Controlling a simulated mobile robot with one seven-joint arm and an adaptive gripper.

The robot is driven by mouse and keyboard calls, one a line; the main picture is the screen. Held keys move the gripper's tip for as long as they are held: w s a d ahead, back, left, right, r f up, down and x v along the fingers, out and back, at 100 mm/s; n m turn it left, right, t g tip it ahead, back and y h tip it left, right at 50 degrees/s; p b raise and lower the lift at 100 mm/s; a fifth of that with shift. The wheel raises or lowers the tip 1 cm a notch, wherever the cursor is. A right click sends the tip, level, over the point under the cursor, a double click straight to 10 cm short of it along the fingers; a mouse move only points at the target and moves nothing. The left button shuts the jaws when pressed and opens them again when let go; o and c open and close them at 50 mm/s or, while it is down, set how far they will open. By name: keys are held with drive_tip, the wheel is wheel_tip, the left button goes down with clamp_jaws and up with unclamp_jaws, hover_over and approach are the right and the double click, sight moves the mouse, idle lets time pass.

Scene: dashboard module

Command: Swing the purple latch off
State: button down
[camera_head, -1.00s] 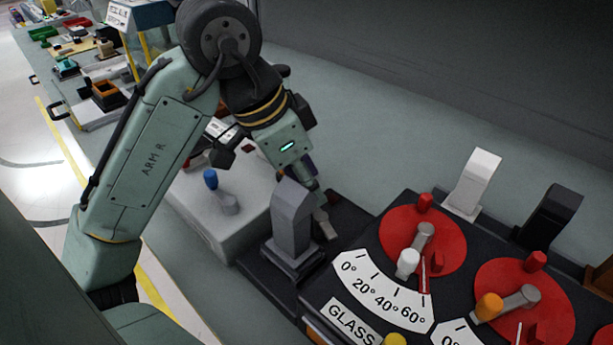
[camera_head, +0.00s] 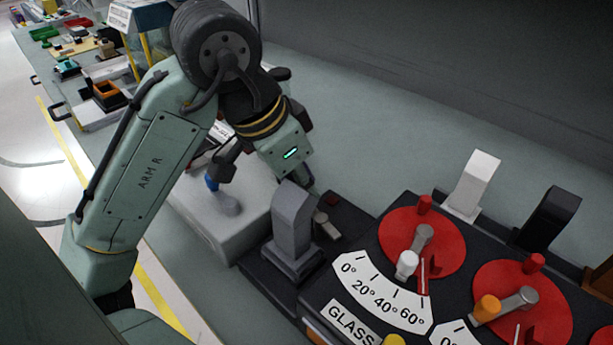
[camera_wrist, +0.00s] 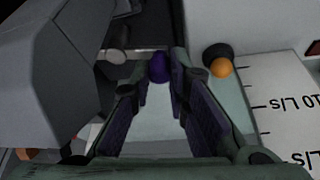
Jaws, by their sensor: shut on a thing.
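The purple latch knob (camera_wrist: 159,67) shows in the wrist view between the tips of my gripper (camera_wrist: 161,82). The two dark fingers are closed in on it from both sides. In the head view my gripper's fingers and the knob are mostly hidden behind my wrist and a tall grey block. A small grey metal piece (camera_head: 326,223) lies just right of that block; I cannot tell whether it belongs to the latch.
The tall grey block (camera_head: 292,222) stands close beside my gripper and fills the wrist view's left. An orange knob (camera_wrist: 221,68) sits right of the fingers. Red dials (camera_head: 423,241) and white and black levers stand right. A blue knob (camera_head: 212,182) is left.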

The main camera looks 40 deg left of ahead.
drive_tip(key=shift+s+n, duration=0.25)
drive_tip(key=shift+n, duration=0.35)
drive_tip(key=c, duration=1.5)
unclamp_jaws()
drive_tip(key=shift+c, duration=0.2)
drive_tip(key=v, duration=1.2)
drive_tip(key=shift+d, duration=0.15)
